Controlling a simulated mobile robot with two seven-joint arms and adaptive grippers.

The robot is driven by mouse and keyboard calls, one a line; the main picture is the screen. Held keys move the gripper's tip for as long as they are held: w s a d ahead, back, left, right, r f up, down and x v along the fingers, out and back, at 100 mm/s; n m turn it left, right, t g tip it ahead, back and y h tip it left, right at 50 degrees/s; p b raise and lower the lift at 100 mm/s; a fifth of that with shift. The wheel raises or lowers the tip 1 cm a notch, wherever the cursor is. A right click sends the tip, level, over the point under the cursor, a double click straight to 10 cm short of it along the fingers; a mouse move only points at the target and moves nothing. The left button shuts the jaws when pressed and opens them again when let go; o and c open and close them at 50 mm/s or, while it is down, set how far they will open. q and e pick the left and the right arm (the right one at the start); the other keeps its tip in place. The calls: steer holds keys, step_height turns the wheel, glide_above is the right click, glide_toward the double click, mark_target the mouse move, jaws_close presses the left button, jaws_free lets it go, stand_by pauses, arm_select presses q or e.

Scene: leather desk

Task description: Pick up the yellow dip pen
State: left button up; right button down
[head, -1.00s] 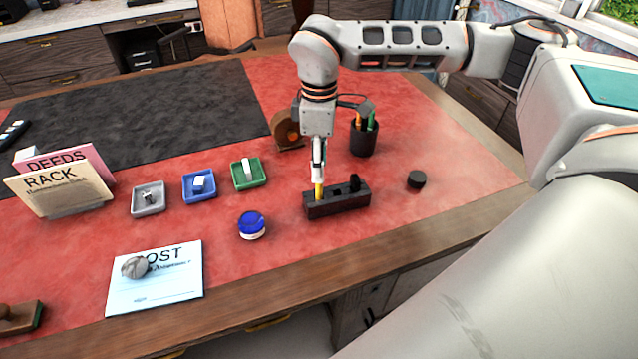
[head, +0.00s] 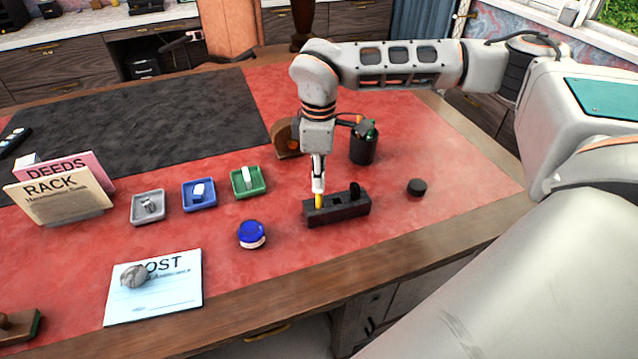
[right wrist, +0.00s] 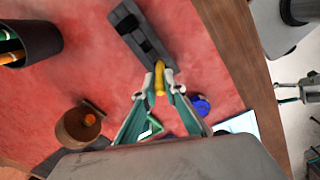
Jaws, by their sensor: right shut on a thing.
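The yellow dip pen (head: 319,201) stands upright at the left end of the dark pen stand (head: 345,210), its lower end at the stand. My right gripper (head: 318,186) comes down from above and is shut on the pen's upper part. In the right wrist view the yellow pen (right wrist: 160,78) sits between the two fingertips (right wrist: 160,90), with the stand (right wrist: 138,32) just beyond it. Whether the pen's lower end is still seated in its slot is hard to tell. My left gripper is not in view.
A dark pencil cup (head: 363,148) and brown tape dispenser (head: 286,138) stand behind. A blue-lidded jar (head: 252,235) is left of the stand, a black disc (head: 417,187) right. Small trays (head: 262,190) lie further left. Bare red leather lies at the right.

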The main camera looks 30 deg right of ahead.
step_height(320, 180, up, 20)
steer(key=shift+p, duration=0.35)
steer(key=shift+f, duration=0.1)
stand_by(1.7)
